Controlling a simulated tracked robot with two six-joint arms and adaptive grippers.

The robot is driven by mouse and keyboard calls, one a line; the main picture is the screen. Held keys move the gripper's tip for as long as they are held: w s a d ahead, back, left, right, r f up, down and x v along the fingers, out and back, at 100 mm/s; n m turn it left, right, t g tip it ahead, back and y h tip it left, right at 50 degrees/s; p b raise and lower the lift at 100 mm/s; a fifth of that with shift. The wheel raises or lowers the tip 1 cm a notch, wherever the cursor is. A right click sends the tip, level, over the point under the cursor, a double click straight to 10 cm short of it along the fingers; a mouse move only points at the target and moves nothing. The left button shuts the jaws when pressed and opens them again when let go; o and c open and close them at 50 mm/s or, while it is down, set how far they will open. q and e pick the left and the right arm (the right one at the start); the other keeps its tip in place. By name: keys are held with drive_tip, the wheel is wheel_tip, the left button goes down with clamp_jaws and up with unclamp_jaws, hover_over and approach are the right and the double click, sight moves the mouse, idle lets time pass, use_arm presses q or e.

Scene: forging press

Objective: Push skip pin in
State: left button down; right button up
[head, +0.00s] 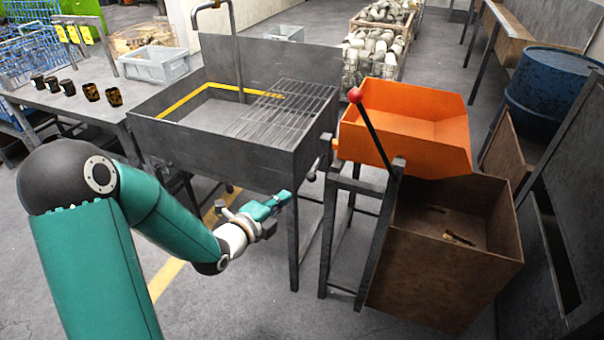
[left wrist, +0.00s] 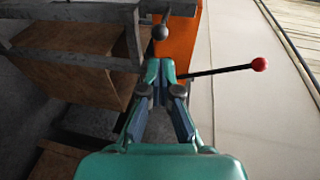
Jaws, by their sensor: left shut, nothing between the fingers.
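The orange skip (head: 405,125) sits on a dark metal stand, and part of it shows in the left wrist view (left wrist: 181,42). The skip pin (head: 312,175) is a grey rod with a round knob, sticking out at the left side of the stand near the skip. Its knob (left wrist: 160,32) shows just beyond my fingertips in the left wrist view. My left gripper (head: 286,198) is shut and empty, a little left of and below the knob in the head view. Its fingertips (left wrist: 160,70) point toward the knob, with a small gap seen between them. My right gripper is not in view.
A black lever with a red ball (head: 355,95) rises beside the skip. A rusty brown bin (head: 445,255) stands below it. A grey quench tank (head: 220,135) with a wire rack stands left, its leg near my gripper. A blue drum (head: 545,90) is at right.

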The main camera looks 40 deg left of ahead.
sight(308, 180)
use_arm(q)
drive_tip(key=w, duration=0.3)
drive_tip(key=w+f+p, duration=0.1)
drive_tip(key=w, duration=0.2)
drive_tip(key=w+f+p, duration=0.1)
drive_tip(key=w, duration=0.2)
drive_tip(key=shift+a, duration=0.15)
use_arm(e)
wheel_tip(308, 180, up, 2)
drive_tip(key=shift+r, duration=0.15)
